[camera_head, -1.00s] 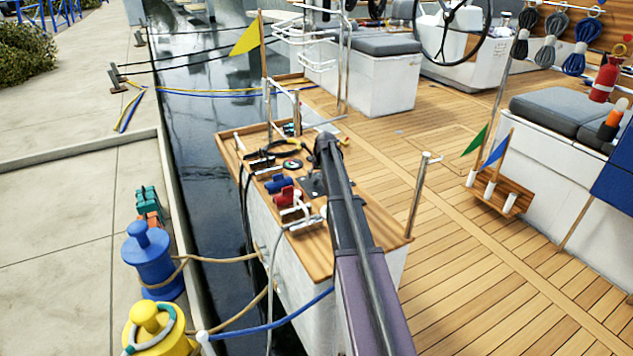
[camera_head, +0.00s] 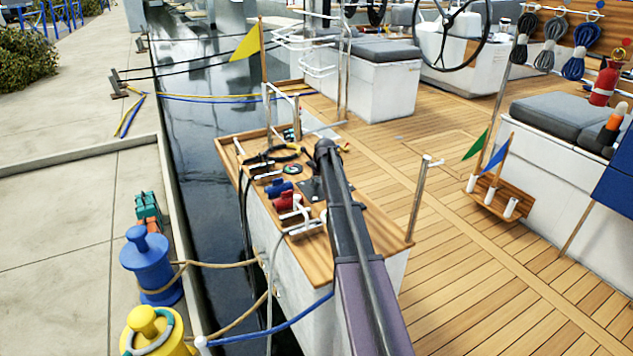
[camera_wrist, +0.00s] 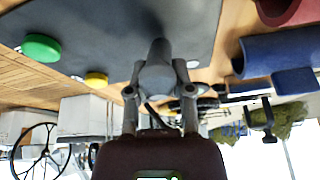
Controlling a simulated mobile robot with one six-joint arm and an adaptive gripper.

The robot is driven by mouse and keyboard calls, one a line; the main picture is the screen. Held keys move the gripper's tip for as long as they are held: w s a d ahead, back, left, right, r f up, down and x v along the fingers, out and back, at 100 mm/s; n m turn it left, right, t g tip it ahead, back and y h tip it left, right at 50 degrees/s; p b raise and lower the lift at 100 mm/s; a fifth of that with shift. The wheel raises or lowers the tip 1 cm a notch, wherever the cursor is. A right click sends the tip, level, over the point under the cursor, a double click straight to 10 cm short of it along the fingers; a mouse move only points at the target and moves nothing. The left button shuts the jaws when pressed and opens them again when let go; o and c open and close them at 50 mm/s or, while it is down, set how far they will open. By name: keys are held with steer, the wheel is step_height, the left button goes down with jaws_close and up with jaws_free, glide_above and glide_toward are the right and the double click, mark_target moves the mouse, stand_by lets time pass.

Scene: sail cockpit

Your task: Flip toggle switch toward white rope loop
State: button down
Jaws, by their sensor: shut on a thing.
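In the wrist view, the toggle switch (camera_wrist: 158,70) shows as a grey rounded lever against a dark panel (camera_wrist: 95,35). My gripper (camera_wrist: 159,92) has one finger on each side of the lever and is shut on it. A green button (camera_wrist: 41,47) and a yellow button (camera_wrist: 96,79) sit on the same panel. In the head view, a bit of the panel (camera_head: 311,190) shows left of my arm, which hides the switch and my fingertips.
The wooden console top (camera_head: 375,225) also carries a red fitting (camera_head: 284,201) and a blue fitting (camera_head: 278,187), left of my arm. A metal post (camera_head: 420,200) stands at its right edge. Open teak deck (camera_head: 480,260) lies to the right, with water on the left.

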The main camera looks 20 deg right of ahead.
steer(key=shift+s+a, duration=0.1)
steer(key=shift+a, duration=0.1)
steer(key=shift+s+a+f+t+b, duration=0.1)
steer(key=shift+s+f+t+b, duration=0.3)
steer(key=shift+t+b, duration=0.55)
steer(key=shift+s+t+b, duration=0.15)
steer(key=shift+t+b, duration=0.2)
steer(key=c, duration=0.6)
jaws_free()
steer(key=shift+o, duration=0.5)
steer(key=shift+r, duration=0.25)
steer(key=shift+w, duration=0.2)
steer(key=shift+w, duration=0.1)
